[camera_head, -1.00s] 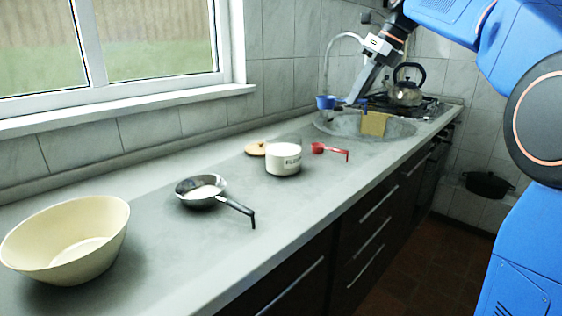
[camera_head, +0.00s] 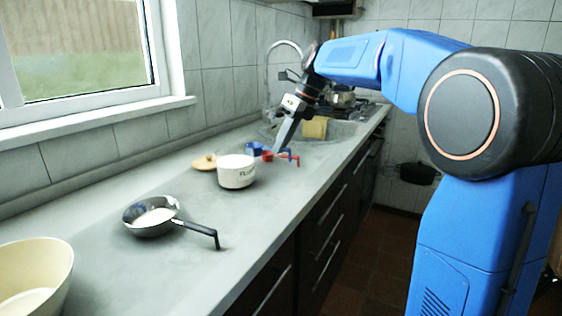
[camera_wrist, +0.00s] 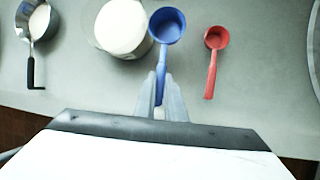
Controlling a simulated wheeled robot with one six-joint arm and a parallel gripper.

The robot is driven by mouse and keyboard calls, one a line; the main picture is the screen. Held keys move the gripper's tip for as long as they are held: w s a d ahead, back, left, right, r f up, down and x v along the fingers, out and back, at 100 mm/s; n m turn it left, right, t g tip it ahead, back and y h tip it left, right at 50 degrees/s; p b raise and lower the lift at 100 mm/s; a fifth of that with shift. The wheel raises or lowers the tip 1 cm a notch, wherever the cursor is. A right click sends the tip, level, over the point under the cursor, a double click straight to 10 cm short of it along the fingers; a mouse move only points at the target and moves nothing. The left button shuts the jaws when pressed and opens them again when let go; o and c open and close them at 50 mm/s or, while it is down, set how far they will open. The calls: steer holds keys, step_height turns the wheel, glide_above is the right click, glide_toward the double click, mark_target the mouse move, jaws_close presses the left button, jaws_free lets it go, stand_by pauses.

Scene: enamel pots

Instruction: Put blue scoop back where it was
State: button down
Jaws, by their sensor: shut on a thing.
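The blue scoop shows in the head view (camera_head: 254,148) behind the red scoop, and in the wrist view (camera_wrist: 167,26) with its bowl at the top middle. My gripper (camera_wrist: 161,82) is shut on the blue scoop's handle; it also shows in the head view (camera_head: 279,149), low over the counter. The red scoop (camera_wrist: 215,40) lies just right of the blue one, apart from it in the wrist view. The white flour pot (camera_wrist: 122,27) is just left of the blue bowl. Whether the blue scoop touches the counter I cannot tell.
A wooden lid (camera_head: 203,162) lies behind the flour pot. The sink (camera_head: 340,131) with a yellow sponge (camera_head: 315,128) and a kettle (camera_head: 341,97) are beyond.

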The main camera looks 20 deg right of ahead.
steer(key=shift+f, duration=2.7)
steer(key=shift+f, duration=0.1)
steer(key=c, duration=1.8)
jaws_free()
